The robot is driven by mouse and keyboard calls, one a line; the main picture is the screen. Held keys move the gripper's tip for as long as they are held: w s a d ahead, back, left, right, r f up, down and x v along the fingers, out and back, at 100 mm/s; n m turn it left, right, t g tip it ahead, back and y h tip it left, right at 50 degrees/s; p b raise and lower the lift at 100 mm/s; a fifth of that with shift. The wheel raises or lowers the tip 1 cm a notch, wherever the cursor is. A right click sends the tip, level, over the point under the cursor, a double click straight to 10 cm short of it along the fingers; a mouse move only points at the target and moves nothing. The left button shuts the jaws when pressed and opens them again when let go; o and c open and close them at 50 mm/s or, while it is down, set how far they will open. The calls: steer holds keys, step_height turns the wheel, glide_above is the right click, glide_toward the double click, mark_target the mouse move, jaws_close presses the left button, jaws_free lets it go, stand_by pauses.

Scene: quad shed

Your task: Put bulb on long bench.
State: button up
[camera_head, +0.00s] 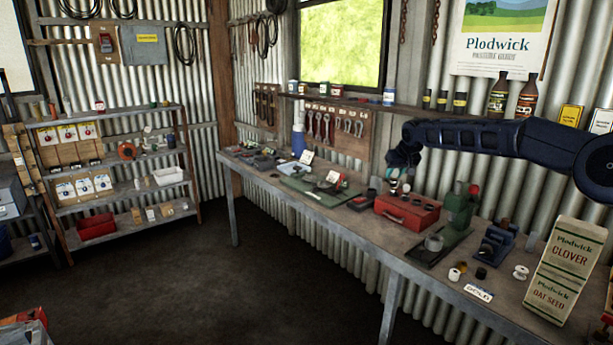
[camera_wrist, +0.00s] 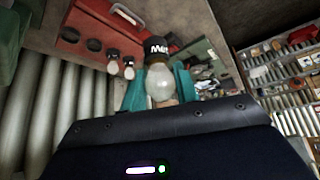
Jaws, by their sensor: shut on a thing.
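The bulb (camera_wrist: 160,84), with a pale glass globe and a black base with white lettering, sits between the teal fingers of my gripper (camera_wrist: 158,92) in the wrist view. In the head view my gripper (camera_head: 396,176) hangs just above the red box (camera_head: 408,213), shut on the bulb. The bulb itself is too small there to make out clearly. The long bench (camera_head: 345,215) runs along the back wall. The red box on it also shows in the wrist view (camera_wrist: 85,30), with two similar bulbs (camera_wrist: 121,68) beside empty dark holes.
A green press-like tool (camera_head: 460,212) stands right of the red box, with small parts and a paper seed bag (camera_head: 563,270) further right. A green mat (camera_head: 318,186) with tools lies to the left. Bare bench shows along the front edge. A wall shelf (camera_head: 360,103) runs behind.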

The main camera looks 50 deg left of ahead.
step_height(320, 180, down, 23)
steer(key=shift+r, duration=0.1)
stand_by(0.7)
steer(key=shift+f, duration=0.2)
steer(key=o, duration=1)
steer(key=shift+d+r, duration=0.15)
steer(key=shift+r, duration=0.3)
steer(key=v, duration=1.1)
steer(key=shift+s+r, duration=0.1)
steer(key=shift+s, duration=0.1)
steer(key=shift+d, duration=0.1)
